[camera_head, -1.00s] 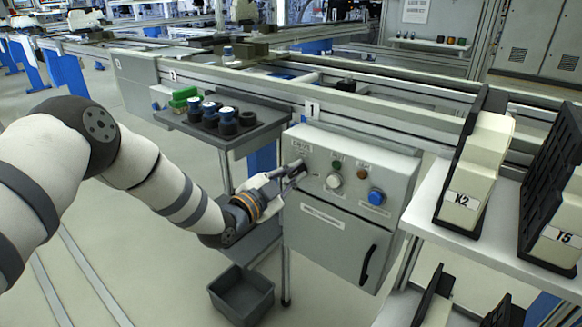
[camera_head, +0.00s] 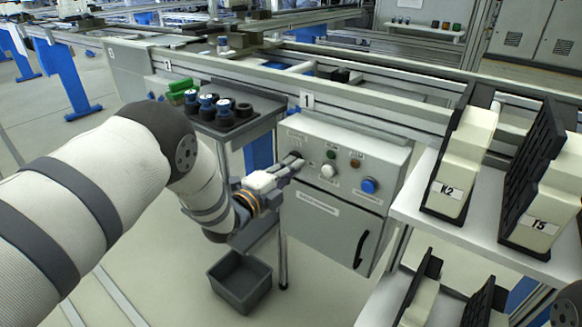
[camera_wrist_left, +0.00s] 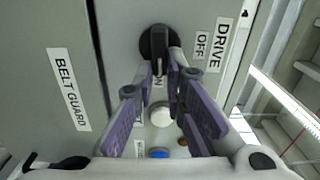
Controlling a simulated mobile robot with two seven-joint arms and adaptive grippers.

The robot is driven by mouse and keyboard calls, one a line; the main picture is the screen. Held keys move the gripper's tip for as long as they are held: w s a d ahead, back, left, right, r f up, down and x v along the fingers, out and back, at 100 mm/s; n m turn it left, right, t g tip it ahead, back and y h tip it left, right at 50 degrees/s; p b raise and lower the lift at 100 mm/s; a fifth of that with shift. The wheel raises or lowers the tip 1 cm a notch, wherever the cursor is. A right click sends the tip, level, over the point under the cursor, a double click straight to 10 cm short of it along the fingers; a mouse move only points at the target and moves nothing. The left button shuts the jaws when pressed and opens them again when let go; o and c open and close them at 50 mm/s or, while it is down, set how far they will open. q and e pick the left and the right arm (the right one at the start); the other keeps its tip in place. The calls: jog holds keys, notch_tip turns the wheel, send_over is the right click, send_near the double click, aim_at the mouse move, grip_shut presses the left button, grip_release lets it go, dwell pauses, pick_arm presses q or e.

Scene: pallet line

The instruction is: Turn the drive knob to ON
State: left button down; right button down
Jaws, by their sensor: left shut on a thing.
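The drive knob (camera_wrist_left: 157,45) is black and round with a raised bar, on the grey control box (camera_head: 330,222). In the left wrist view its bar runs from top to bottom, with its lower end toward the ON lettering (camera_wrist_left: 158,82). The OFF label (camera_wrist_left: 201,43) and the DRIVE label (camera_wrist_left: 222,42) are to the knob's right in that view. My left gripper (camera_head: 295,164) is shut on the knob, with its fingertips (camera_wrist_left: 160,66) on either side of the bar. In the head view the gripper hides most of the knob.
A white button (camera_head: 328,171) and a blue button (camera_head: 369,186) are right of the knob. A tray shelf with dark and blue round parts (camera_head: 224,108) stands to the left. A grey bin (camera_head: 240,282) is on the floor. White shelves with labelled units (camera_head: 452,190) stand right.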

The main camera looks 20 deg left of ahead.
pick_arm(q)
jog(key=shift+m, duration=0.4)
